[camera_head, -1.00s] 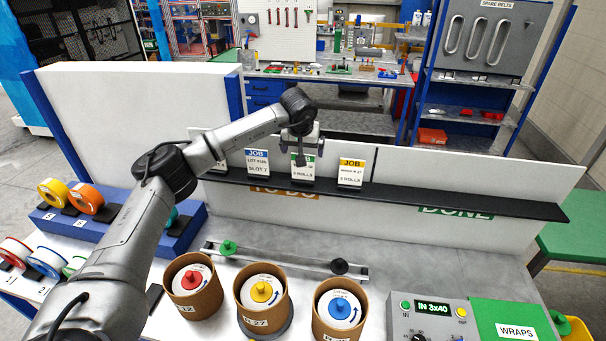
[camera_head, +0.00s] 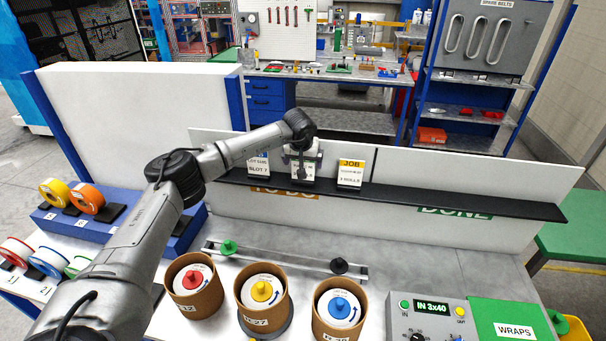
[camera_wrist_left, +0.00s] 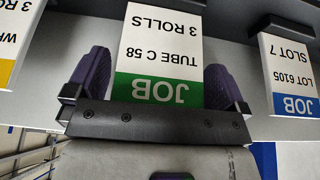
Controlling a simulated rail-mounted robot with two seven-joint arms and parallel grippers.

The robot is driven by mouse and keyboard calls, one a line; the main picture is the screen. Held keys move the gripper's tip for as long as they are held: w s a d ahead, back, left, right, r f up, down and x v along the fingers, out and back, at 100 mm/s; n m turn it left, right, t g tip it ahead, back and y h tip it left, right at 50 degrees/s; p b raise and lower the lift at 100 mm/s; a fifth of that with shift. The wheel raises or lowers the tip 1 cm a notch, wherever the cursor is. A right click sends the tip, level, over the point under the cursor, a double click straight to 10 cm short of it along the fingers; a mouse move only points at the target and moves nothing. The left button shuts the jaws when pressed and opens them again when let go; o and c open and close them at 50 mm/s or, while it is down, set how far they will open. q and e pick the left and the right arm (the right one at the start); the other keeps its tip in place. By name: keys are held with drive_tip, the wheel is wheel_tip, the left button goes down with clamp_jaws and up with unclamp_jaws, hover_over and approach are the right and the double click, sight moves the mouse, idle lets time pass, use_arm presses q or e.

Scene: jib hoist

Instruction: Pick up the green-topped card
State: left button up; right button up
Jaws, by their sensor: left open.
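The green-topped card (camera_wrist_left: 160,55), reading "JOB, TUBE C 58, 3 ROLLS", appears upside down in the left wrist view. In the head view the card (camera_head: 303,174) stands on the black ledge, its upper part hidden by my left gripper (camera_head: 303,156). In the left wrist view, the open fingers of the gripper (camera_wrist_left: 156,82) stand on either side of the card's green end, with a gap showing at each side. The gripper is not closed on it. My right gripper is in neither view.
A blue-topped card (camera_wrist_left: 290,75) and a yellow-topped card (camera_head: 350,173) stand on either side along the black ledge (camera_head: 440,196). Tubs with red, yellow and blue knobs (camera_head: 341,308) stand in front. The ledge right of the yellow-topped card is clear.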

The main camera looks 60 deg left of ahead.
use_arm(q)
drive_tip(key=shift+c, duration=0.2)
drive_tip(key=c, duration=0.8)
drive_tip(key=shift+r, duration=0.1)
